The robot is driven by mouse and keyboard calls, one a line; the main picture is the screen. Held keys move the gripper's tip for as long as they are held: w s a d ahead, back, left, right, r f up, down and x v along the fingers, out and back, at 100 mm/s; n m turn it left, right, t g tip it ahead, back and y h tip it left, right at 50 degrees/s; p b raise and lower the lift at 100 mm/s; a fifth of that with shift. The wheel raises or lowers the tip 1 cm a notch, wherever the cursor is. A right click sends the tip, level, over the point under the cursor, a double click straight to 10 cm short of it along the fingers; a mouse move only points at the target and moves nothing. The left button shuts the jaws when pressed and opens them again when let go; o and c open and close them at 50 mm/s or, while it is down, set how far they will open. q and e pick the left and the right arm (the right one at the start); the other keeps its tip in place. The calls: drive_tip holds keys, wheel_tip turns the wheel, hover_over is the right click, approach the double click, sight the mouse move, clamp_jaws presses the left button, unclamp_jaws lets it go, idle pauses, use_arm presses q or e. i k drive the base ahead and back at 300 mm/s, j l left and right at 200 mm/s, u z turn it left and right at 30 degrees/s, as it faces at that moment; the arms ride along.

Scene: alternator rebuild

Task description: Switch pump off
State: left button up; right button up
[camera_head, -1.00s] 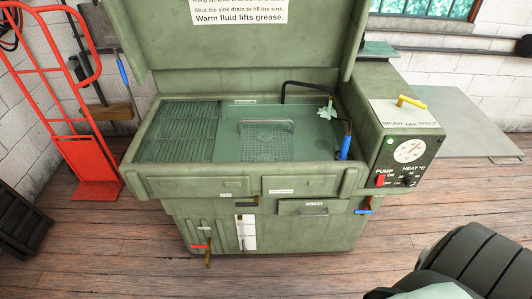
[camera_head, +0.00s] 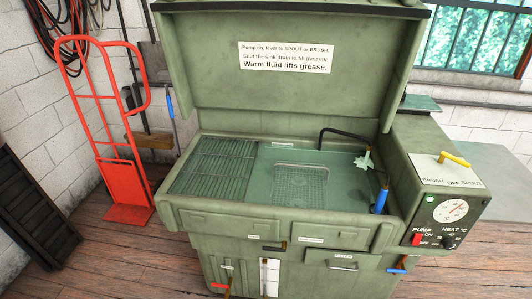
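The pump switch (camera_head: 417,239) is a small red rocker on the dark control panel at the right front of the green parts washer (camera_head: 290,221). It sits under the word PUMP with ON and OFF marks beside it; its position is too small to tell. A green lamp (camera_head: 430,199), a round dial (camera_head: 452,209) and a dark heat knob (camera_head: 449,241) share the panel. A yellow lever (camera_head: 455,159) stands on top, between BRUSH and SPOUT marks. Neither of my grippers is in view.
The washer's lid (camera_head: 220,75) stands open with an instruction sign (camera_head: 286,57). The sink holds fluid, a wire basket (camera_head: 300,186), a black spout (camera_head: 343,133) and a blue-handled brush (camera_head: 381,200). A red hand truck (camera_head: 128,190) stands at left. A grey table (camera_head: 490,165) is at right.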

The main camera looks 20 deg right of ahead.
sight(417, 238)
drive_tip(key=z, duration=0.4)
drive_tip(key=l+z, duration=0.1)
drive_tip(key=z, duration=0.7)
drive_tip(key=l+z, duration=0.1)
drive_tip(key=z, duration=0.7)
drive_tip(key=i, duration=0.05)
